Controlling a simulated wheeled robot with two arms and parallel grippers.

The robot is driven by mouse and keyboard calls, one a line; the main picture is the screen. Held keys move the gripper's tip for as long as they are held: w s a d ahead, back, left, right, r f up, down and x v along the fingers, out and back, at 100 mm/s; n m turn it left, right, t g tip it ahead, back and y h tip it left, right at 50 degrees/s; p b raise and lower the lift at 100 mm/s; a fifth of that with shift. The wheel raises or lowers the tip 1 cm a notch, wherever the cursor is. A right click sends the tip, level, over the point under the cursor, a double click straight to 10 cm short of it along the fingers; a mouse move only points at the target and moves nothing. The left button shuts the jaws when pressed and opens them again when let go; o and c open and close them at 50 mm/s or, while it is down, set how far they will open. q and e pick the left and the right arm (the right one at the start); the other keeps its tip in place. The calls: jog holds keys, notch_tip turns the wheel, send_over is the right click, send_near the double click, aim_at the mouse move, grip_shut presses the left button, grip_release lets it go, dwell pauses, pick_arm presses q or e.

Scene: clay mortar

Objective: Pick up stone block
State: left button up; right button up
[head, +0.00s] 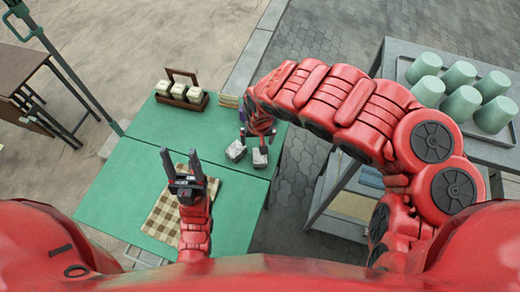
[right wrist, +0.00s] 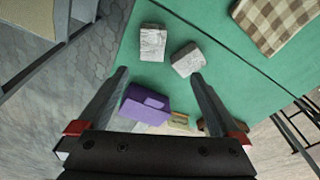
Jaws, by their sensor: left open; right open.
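Two pale grey stone blocks lie close together on the green table (head: 130,185). In the head view, the left stone block (head: 235,151) and the right stone block (head: 260,158) lie just below my right gripper (head: 256,140). In the right wrist view, one stone block (right wrist: 153,43) stands upper left of the other stone block (right wrist: 187,60). My right gripper (right wrist: 160,76) is open and empty, and both blocks show beyond its fingertips. My left gripper (head: 181,156) is open and empty above the checkered cloth (head: 160,214).
A purple object (right wrist: 144,106) lies between my right fingers in the wrist view, beside a small yellowish item (right wrist: 180,121). A wooden caddy (head: 182,76) with white containers stands at the table's back. A grey cart (head: 490,152) with green cups (head: 460,104) stands right.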

jog(key=b, duration=0.6)
send_near(259, 156)
notch_tip(259, 156, down, 4)
jog(key=shift+w+f+b, duration=0.1)
jog(key=shift+b, duration=0.55)
jog(key=shift+w+d+f, duration=0.1)
jog(key=shift+w+f, duration=0.1)
jog(key=shift+f, duration=0.85)
jog(key=f, duration=0.1)
jog(key=w+f, duration=0.1)
jog(key=shift+a+f, duration=0.3)
jog(key=shift+f, duration=0.05)
jog(key=shift+w+d+f, duration=0.1)
jog(key=shift+w+f, duration=0.05)
jog(key=shift+f, duration=0.55)
grip_shut()
